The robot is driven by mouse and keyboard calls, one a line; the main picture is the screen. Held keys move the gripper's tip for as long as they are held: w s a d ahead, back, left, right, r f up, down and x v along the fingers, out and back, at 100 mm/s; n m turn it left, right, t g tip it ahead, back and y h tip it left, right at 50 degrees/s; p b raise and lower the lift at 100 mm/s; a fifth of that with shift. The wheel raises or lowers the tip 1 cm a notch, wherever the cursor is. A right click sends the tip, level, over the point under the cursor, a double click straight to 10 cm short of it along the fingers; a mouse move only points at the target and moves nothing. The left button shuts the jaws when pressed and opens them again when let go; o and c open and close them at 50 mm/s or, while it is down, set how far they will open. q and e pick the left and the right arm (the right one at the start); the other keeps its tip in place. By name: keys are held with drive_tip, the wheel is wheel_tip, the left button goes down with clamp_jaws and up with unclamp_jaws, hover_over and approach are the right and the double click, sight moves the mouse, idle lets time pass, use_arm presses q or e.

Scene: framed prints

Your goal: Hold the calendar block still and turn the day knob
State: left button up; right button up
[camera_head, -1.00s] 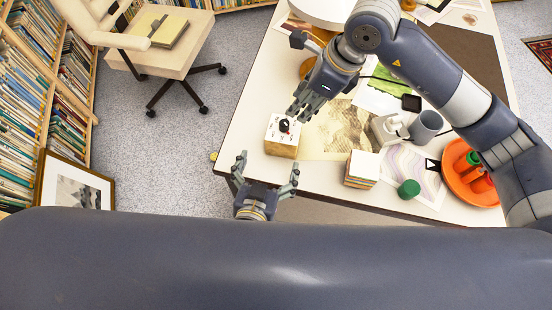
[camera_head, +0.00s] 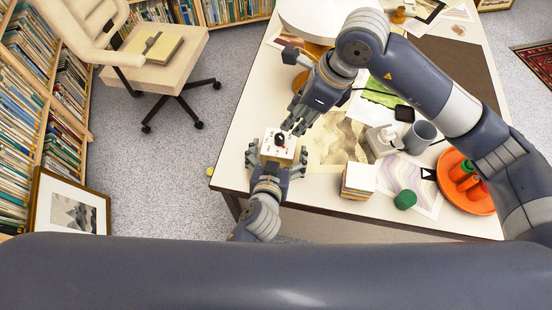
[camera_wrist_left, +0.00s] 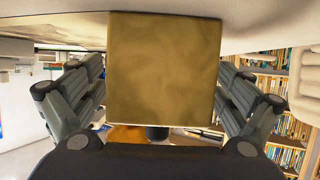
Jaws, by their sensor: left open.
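The calendar block (camera_head: 270,150) is a small box with a white top and wood-coloured sides near the table's left front edge. Its black day knob (camera_head: 280,139) stands on the white top. My left gripper (camera_head: 276,160) is open, with one finger on each side of the block. In the left wrist view the block's plain brown face (camera_wrist_left: 163,68) fills the middle, between the open fingers (camera_wrist_left: 160,95); I cannot tell whether they touch it. My right gripper (camera_head: 293,125) is just above and behind the knob; its fingertips are too small to tell open from shut.
A stack of paper blocks (camera_head: 358,180), a green cylinder (camera_head: 405,200), a grey mug (camera_head: 420,136) and an orange tray (camera_head: 478,205) lie to the right on the table (camera_head: 237,150). A white lamp (camera_head: 318,18) stands behind. The table's left edge is close to the block.

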use_arm(q)
drive_tip(key=shift+w+f, duration=0.25)
drive_tip(key=shift+w, duration=0.25)
